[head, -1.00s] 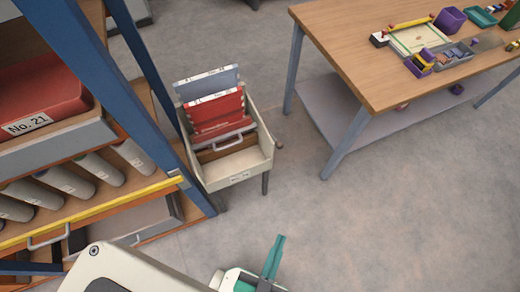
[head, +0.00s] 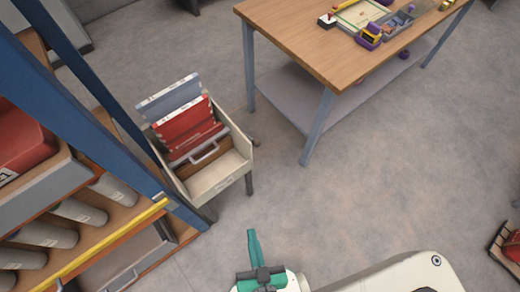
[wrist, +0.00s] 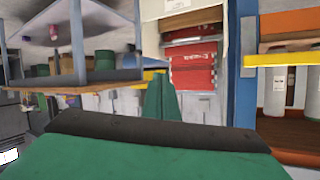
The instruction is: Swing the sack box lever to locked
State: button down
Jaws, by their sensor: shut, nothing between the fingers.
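The cream open box (head: 222,178) on legs stands beside the shelf and holds upright red and grey panels; I take it as the sack box. A grey bar handle (head: 205,154) sits inside it. A small brown knob (head: 255,141) sticks out at its right side; I cannot tell whether this is the lever, or its setting. My gripper (head: 252,236) is at the bottom of the head view, apart from the box, its teal fingers together and empty.
A blue-framed shelf (head: 95,95) with a yellow rail (head: 115,235) stands close left of the box. A wooden table (head: 300,45) with small items stands behind right. A red item in a tray (head: 508,247) is at the right edge. The floor between is clear.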

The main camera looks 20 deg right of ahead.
jog(key=w+d+f+m+g, duration=0.25)
jog(key=w+f+m, duration=0.2)
jog(key=f, duration=0.25)
jog(key=w+d+f+m+g+y, duration=0.1)
jog(key=w+d+f+m, duration=0.3)
jog(key=f, duration=0.4)
jog(key=w+d+f+m+g, duration=0.1)
jog(key=w+d+f+m, duration=0.15)
jog(key=f+m, duration=0.4)
jog(key=w+d+r+m+t+y, duration=0.4)
jog(key=w+d+r+m+y, duration=0.4)
jog(key=w+d, duration=0.5)
jog(key=w+a+h, duration=0.1)
jog(key=w+a, duration=0.5)
jog(key=w, duration=0.2)
jog(key=shift+w+r+g, duration=0.3)
jog(key=shift+w+g, duration=0.05)
